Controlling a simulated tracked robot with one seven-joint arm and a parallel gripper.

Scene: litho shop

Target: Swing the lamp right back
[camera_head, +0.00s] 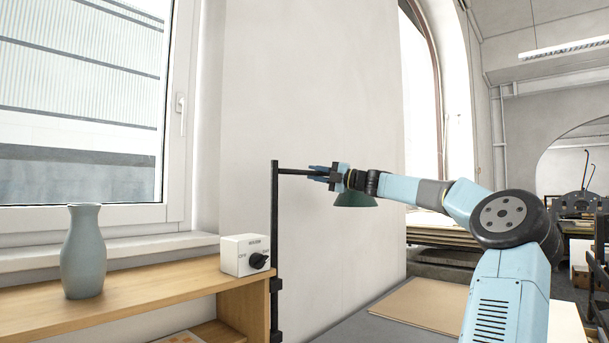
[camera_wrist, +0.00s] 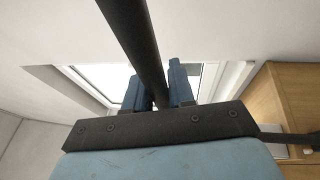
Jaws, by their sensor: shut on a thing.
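The lamp is a black upright post (camera_head: 274,240) at the right end of a wooden shelf, with a thin black arm (camera_head: 298,172) reaching right from its top. A dark green shade (camera_head: 355,199) hangs near the arm's outer end, just below my gripper. My gripper (camera_head: 322,172) is shut on the lamp arm. In the wrist view the lamp arm (camera_wrist: 136,45) is a thick black bar running between the two blue fingers of my gripper (camera_wrist: 160,85). The part of the arm behind my wrist is hidden.
A wooden shelf (camera_head: 150,287) at left holds a grey-blue vase (camera_head: 84,252) and a white box with a black knob (camera_head: 246,255). A window (camera_head: 80,110) is behind them. A brown board (camera_head: 425,304) lies on a grey surface below my arm. The pale wall behind the lamp is bare.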

